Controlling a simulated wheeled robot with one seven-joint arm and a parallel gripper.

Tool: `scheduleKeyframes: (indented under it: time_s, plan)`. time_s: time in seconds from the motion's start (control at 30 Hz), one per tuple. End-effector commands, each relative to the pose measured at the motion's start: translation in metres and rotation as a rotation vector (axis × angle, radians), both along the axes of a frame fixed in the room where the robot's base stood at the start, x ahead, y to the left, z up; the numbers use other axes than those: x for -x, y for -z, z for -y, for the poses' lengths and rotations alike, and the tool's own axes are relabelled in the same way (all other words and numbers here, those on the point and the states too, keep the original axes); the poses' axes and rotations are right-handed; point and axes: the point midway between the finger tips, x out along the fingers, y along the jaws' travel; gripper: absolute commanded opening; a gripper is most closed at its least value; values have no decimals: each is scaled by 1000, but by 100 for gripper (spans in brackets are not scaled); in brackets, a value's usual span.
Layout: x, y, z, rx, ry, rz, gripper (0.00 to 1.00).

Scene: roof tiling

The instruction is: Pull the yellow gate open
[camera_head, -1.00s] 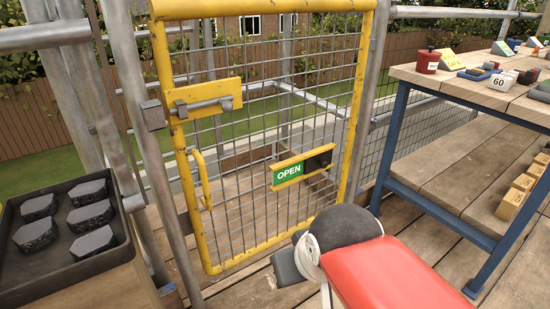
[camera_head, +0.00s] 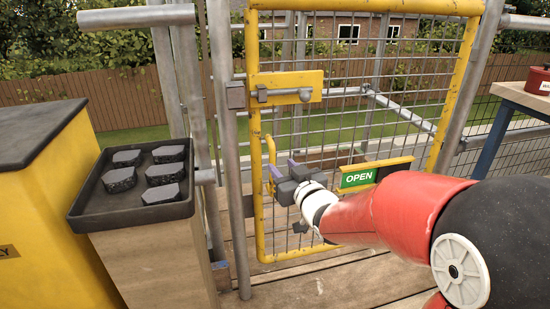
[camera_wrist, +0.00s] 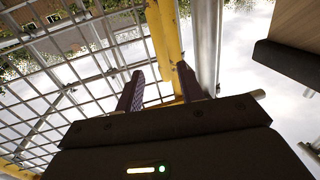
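The yellow gate (camera_head: 462,80), a yellow frame with wire mesh, stands upright between grey metal posts. A bolt (camera_head: 285,93) sits on its yellow upper-left plate. The yellow handle (camera_head: 271,150) is a vertical bar near the gate's left edge. A green OPEN sign (camera_head: 358,180) shows at its lower middle. My gripper (camera_head: 273,172) is at the handle's lower part. In the wrist view my gripper's two purple fingers (camera_wrist: 159,80) are spread, with yellow bars (camera_wrist: 160,45) seen between them. Contact with the handle cannot be made out.
A black tray (camera_head: 82,212) with several dark grey tiles stands on a wooden box left of the gate. A yellow cabinet (camera_head: 45,170) is at far left. A workbench (camera_head: 528,98) with a red pot (camera_head: 540,80) is at right. The plank floor (camera_head: 310,288) before the gate looks clear.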

Motion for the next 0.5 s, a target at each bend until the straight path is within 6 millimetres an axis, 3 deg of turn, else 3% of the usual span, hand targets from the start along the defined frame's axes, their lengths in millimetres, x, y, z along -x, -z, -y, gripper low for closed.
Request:
scheduleKeyframes:
  time_s: [0.17,0.5]
  plan:
    - [-11,0,-10,-17,-22,20,38]
    - [-57,-1,-34,-16,-20,21,38]
